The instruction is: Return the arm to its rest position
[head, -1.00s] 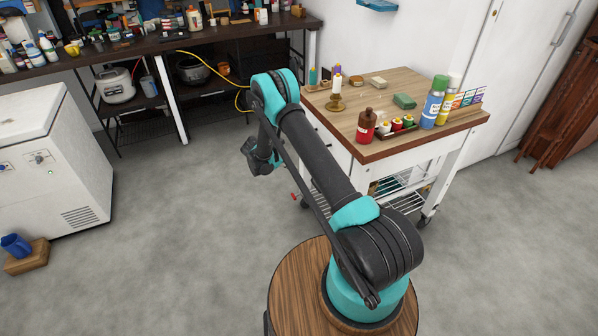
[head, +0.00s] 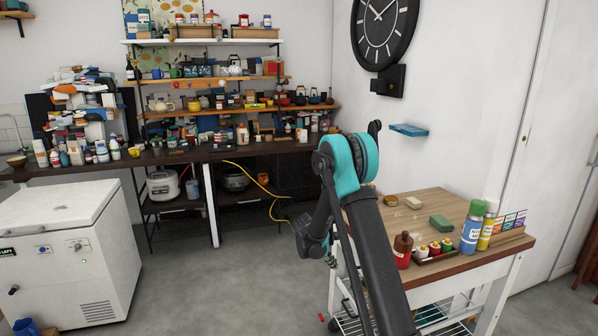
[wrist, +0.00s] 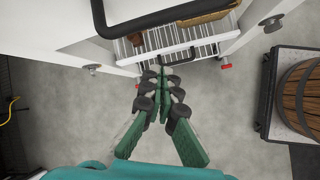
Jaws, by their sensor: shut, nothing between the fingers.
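My gripper (wrist: 160,82) shows in the wrist view, with its green and dark fingers brought together at the tips and nothing between them. It hangs over bare grey floor, in front of the wire shelves of the white trolley. In the head view my black and teal arm rises folded beside the wooden-topped trolley. The fingers cannot be made out in the head view.
The wooden-topped trolley (head: 440,205) carries a brown bottle (head: 402,250), a green block (head: 440,222) and a blue spray can (head: 472,228). A white chest freezer (head: 70,255) stands at left. Crowded shelves (head: 215,110) line the back wall. Floor between (head: 215,290) is clear.

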